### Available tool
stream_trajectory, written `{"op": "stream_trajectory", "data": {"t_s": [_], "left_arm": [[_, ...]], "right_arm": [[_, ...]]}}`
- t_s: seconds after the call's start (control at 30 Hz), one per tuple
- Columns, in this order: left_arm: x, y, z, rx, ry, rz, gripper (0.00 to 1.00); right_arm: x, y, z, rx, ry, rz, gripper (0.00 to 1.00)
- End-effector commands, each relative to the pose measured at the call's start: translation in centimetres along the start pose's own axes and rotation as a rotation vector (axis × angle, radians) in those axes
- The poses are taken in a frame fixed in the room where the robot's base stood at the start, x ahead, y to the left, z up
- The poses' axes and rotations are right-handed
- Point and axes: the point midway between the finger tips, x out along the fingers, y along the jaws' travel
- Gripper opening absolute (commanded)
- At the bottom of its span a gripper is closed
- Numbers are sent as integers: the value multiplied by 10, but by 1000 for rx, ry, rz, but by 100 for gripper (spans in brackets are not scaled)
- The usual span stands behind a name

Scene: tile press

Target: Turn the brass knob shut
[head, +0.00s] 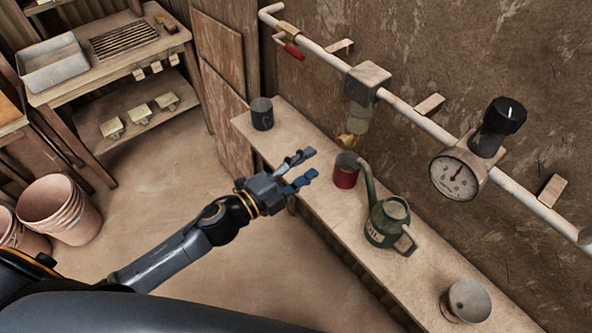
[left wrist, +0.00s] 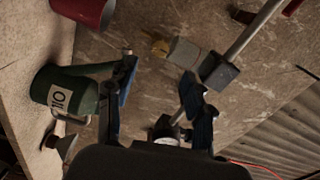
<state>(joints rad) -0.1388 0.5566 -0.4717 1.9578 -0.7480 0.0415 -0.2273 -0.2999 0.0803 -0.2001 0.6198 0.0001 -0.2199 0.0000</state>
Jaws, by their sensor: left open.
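The brass knob (head: 346,140) is a small gold-coloured piece at the lower end of a grey cylinder (head: 357,118), which hangs from a square block (head: 367,83) on the wall pipe. In the left wrist view the brass knob (left wrist: 159,47) shows beyond the fingers, toward the top. My left gripper (head: 309,164) is open and empty. It is to the left of the knob and a little lower in the head view, apart from it. In the left wrist view its two fingers (left wrist: 158,84) are spread. My right gripper is not in view.
A red-handled valve (head: 290,51) and a gauge (head: 456,177) are on the pipe (head: 412,118).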

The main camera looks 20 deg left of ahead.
Motion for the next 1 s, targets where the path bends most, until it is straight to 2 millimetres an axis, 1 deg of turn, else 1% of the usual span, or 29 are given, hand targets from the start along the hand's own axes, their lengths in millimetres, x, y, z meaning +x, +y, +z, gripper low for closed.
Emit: {"op": "stream_trajectory", "data": {"t_s": [0.03, 0.1, 0.2, 0.3, 0.87, 0.93, 0.97, 1.0], "left_arm": [[-8, 1, 0, -2, -1, 2, 52], [-16, 1, 0, -3, -1, 2, 52], [-24, 0, 0, -2, 0, 1, 52], [-28, 0, 0, 0, 0, 0, 52], [-29, 0, 1, -1, -1, 0, 52], [-29, 7, 5, -14, -13, 8, 52], [-30, 13, 9, -26, -25, 16, 52], [-30, 25, 17, -49, -47, 29, 52]], "right_arm": [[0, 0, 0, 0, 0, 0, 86], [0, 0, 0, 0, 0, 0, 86], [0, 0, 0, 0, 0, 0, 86], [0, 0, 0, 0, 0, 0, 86], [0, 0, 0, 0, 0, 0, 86], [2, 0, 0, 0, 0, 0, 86], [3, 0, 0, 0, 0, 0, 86], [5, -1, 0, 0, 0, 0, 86]]}}
